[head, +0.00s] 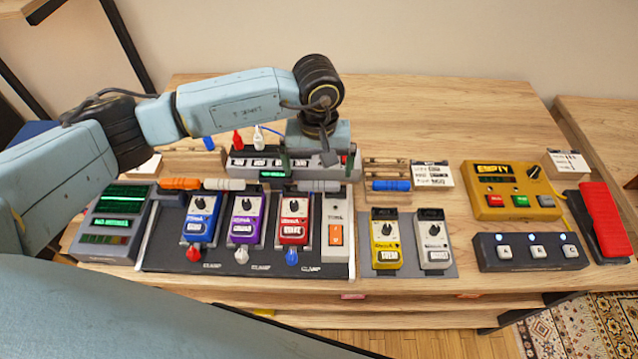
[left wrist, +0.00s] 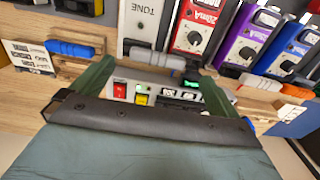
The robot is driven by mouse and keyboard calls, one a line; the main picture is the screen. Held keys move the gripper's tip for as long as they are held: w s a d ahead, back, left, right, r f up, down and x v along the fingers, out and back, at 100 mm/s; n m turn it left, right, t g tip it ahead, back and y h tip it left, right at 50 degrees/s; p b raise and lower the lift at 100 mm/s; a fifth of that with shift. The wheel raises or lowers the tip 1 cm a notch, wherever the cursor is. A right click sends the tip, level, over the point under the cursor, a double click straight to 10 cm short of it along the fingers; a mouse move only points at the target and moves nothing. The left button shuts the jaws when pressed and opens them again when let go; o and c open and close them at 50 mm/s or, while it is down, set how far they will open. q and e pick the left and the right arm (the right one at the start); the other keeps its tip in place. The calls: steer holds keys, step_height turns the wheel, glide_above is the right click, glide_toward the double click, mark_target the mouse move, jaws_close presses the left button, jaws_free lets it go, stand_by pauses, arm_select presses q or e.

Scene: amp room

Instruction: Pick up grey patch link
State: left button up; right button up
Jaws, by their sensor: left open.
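The grey patch link (head: 319,186) lies behind the red pedal, at the right end of the row of links on the pedal board. It also shows in the left wrist view (left wrist: 158,60), between and beyond the green fingers. My left gripper (head: 318,163) is open and empty, pointing down just behind and above this link; its fingers also show in the left wrist view (left wrist: 148,66). I cannot tell the exact height gap. My right gripper is not in view.
An off-white link (head: 224,184) and an orange link (head: 180,183) lie to the left, and a blue link (head: 388,185) lies on a wooden rest to the right. A switch unit (head: 240,163) sits under the gripper. Pedals (head: 293,218) stand in front. The table's back is clear.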

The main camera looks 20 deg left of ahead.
mark_target(319, 183)
arm_select(q)
steer(key=shift+w+f, duration=0.1)
steer(key=shift+f, duration=0.55)
steer(key=f, duration=0.3)
steer(key=shift+w+f+p, duration=0.25)
steer(key=shift+f+p, duration=0.05)
steer(key=shift+p, duration=0.05)
steer(key=shift+f, duration=0.3)
steer(key=c, duration=0.9)
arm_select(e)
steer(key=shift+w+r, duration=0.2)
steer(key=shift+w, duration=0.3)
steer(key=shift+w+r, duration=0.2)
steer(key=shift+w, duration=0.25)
